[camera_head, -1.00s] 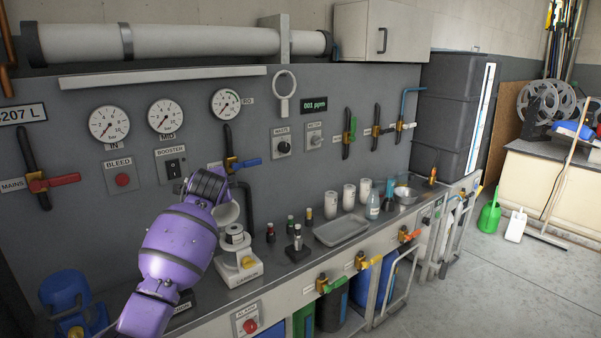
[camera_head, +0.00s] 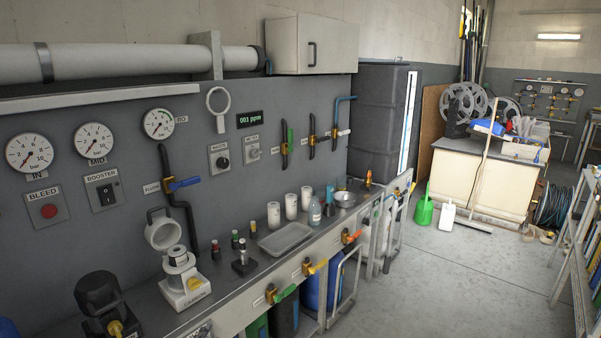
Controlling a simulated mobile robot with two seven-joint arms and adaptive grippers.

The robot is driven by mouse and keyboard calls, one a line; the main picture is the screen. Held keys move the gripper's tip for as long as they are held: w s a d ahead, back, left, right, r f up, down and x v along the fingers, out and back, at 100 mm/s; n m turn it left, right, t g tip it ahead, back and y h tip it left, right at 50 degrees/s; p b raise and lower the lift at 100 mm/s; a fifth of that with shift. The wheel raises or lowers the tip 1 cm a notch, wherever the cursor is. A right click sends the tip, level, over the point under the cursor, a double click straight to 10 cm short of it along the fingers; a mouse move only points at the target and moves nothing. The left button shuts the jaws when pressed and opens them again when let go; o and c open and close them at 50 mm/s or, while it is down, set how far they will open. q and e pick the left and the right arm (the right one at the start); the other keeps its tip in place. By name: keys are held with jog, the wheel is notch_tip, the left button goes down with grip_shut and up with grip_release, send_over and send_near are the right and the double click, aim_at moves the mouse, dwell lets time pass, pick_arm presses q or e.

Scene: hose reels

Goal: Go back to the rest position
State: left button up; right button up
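Neither of my grippers shows in the head view, and no part of my arms is in the picture. The workbench (camera_head: 225,286) runs along the grey panel wall (camera_head: 110,150). On it stands a white device (camera_head: 186,284) with a metal cylinder on top. Whether my grippers are open or shut is hidden from this view.
A metal tray (camera_head: 285,238), small bottles and white cups (camera_head: 291,206) stand on the bench. Coloured valve handles (camera_head: 285,293) stick out of its front. Open floor (camera_head: 420,280) lies to the right, before a cream counter (camera_head: 480,182). A ladder-like frame (camera_head: 577,255) stands far right.

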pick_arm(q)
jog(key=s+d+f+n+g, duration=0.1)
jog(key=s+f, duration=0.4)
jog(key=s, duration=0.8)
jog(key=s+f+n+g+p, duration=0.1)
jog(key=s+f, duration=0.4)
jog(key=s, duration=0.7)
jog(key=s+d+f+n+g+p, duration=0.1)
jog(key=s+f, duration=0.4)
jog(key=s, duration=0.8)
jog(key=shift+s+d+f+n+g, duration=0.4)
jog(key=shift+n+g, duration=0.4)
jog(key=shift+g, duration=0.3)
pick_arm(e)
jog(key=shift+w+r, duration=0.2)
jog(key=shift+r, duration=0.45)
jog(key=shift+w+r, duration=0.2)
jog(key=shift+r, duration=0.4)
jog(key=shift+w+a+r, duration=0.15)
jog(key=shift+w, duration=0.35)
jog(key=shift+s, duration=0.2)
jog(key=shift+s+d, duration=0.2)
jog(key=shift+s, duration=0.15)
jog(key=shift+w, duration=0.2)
